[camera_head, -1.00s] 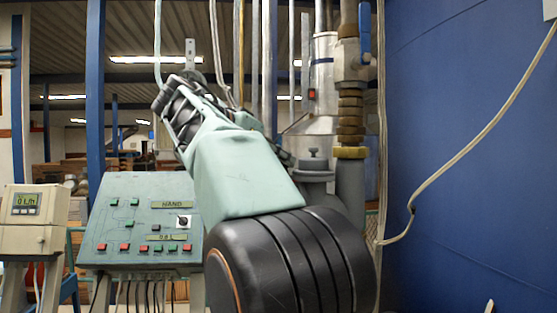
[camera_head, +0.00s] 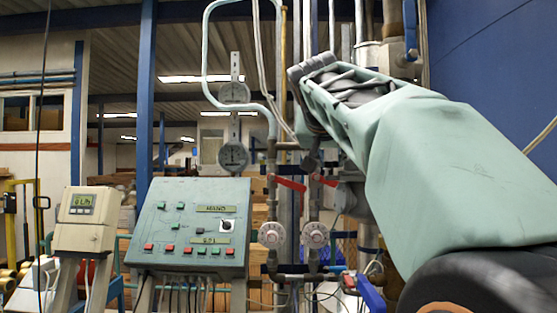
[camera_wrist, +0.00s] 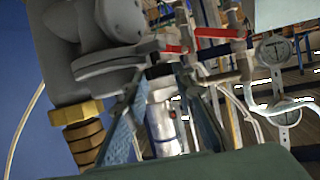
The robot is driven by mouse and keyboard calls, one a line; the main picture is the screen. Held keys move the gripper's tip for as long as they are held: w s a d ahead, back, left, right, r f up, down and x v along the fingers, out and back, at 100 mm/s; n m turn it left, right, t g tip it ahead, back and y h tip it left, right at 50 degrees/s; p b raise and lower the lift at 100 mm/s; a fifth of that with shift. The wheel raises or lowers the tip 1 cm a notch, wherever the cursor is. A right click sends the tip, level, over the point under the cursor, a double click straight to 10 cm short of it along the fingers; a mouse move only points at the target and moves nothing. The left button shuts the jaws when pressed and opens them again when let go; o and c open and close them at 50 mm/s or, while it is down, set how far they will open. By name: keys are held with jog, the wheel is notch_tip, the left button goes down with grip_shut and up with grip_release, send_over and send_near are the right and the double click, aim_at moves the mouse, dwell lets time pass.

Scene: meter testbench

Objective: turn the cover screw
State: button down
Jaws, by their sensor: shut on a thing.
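A beige meter box (camera_head: 86,219) with a small grey display stands at the left in the head view. A small round spot low on its front could be the cover screw (camera_head: 93,239), but it is too small to be sure. My gripper (camera_head: 302,72) is high in the middle of the head view, well right of and above the box. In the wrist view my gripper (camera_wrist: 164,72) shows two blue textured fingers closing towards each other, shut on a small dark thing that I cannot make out. The meter box does not show in the wrist view.
A green control panel (camera_head: 190,225) stands right of the meter box. Pipes with red-handled valves (camera_head: 290,184) and round gauges (camera_head: 233,156) rise behind my gripper. A blue wall (camera_head: 490,60) closes off the right. A blue post (camera_head: 145,100) stands behind the panel.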

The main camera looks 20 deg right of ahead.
jog(key=shift+s+d+n+t+y, duration=0.1)
jog(key=shift+n+t+y, duration=0.3)
jog(key=shift+n+y, duration=0.15)
jog(key=c, duration=1.6)
grip_release()
jog(key=v, duration=0.8)
jog(key=shift+r, duration=0.25)
